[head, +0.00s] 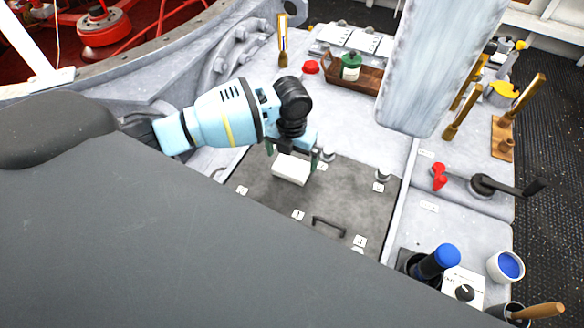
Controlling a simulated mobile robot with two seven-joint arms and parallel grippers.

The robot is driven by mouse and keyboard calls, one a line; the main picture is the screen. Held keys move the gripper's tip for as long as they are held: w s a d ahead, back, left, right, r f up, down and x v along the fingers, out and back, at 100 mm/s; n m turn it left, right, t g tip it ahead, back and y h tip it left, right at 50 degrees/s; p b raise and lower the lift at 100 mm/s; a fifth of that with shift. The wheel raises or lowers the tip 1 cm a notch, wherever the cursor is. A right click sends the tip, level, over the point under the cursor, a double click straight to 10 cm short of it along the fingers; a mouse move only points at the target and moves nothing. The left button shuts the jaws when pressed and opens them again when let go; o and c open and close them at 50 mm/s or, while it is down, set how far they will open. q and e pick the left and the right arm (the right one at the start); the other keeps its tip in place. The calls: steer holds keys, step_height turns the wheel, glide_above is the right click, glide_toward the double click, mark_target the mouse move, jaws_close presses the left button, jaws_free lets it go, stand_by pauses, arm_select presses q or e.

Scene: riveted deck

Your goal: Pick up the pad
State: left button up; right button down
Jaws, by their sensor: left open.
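The pad is most likely the white block (291,169) on the dark grey panel (340,205) in the middle of the head view. My left gripper (291,155) is over the pad, its fingers pointing down near the pad's far edge. The fingers are apart. I cannot tell whether they touch the pad, as the wrist partly covers the spot. My right gripper does not show.
Small numbered labels and a black handle (329,226) are on the panel. A brown tray (345,75) with a green bottle (350,66) stands behind. A red knob (439,177), a blue-topped lever (440,258) and a white cup (505,267) stand at right.

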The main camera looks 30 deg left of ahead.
mark_target(292, 166)
arm_select(q)
steer(key=f, duration=0.4)
steer(key=shift+w+a+f, duration=0.15)
steer(key=shift+w+f, duration=0.05)
steer(key=shift+w, duration=0.1)
steer(key=c, duration=0.7)
steer(key=shift+r, duration=0.1)
step_height(292, 166, up, 10)
